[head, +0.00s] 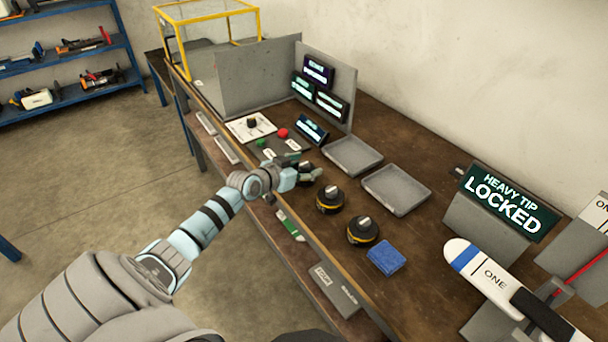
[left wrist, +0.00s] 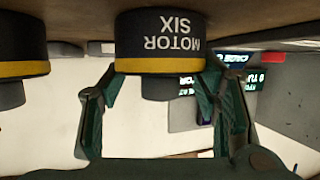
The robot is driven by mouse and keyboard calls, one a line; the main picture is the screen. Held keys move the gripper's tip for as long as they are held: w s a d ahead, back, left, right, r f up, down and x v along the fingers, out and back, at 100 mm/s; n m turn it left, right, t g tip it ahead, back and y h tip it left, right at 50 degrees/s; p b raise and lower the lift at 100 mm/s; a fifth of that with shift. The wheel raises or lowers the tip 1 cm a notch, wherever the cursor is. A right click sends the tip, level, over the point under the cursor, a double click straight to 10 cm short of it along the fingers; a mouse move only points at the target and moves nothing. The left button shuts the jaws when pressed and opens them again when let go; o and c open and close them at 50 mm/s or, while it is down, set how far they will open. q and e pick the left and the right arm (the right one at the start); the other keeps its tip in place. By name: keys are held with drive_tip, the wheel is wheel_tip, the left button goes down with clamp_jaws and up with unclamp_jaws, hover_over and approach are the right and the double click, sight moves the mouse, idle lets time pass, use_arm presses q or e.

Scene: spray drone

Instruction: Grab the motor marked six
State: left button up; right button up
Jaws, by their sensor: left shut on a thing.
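The motor marked six (left wrist: 160,45) is a black cylinder with a yellow band and white lettering, upside down in the left wrist view. My left gripper (left wrist: 160,88) is shut on it, one finger on each side. The motor appears to rest on the brown bench top. In the head view my left gripper (head: 308,173) is over the bench and mostly hides this motor. Two similar motors stand in a row nearer me, one close by (head: 330,200) and one farther along (head: 362,231). My right gripper is not in view.
A neighbouring motor (left wrist: 22,45) stands close beside the held one. Two grey trays (head: 353,155) (head: 396,188) lie behind. A blue block (head: 386,257) sits nearer me. A sign (head: 508,202) reads "HEAVY TIP LOCKED". A control panel with buttons (head: 282,133) lies beyond the gripper.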

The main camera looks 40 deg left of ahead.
use_arm(q)
drive_tip(key=shift+c, duration=1.4)
drive_tip(key=shift+r, duration=0.1)
